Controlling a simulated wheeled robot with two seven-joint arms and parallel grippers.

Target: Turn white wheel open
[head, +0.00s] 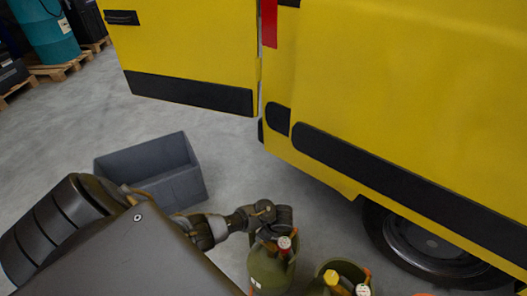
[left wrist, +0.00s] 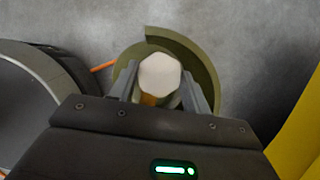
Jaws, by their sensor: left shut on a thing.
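The white wheel (left wrist: 160,75) is a faceted knob at the middle of the left wrist view. It sits inside the curved olive collar (left wrist: 207,72) of a cylinder. My left gripper (left wrist: 160,92) has one finger on each side of the wheel and is shut on it. In the head view my left gripper (head: 272,218) is over the olive cylinder (head: 266,272), and the wheel in its jaws is hidden there. My right gripper is in neither view.
A second olive cylinder (head: 315,287) with a yellow knob (head: 331,277) stands close to the right. A grey open crate (head: 180,190) lies to the left. A yellow van (head: 400,90) with a black wheel (head: 430,245) stands behind. An orange hose (left wrist: 103,66) runs left of the collar.

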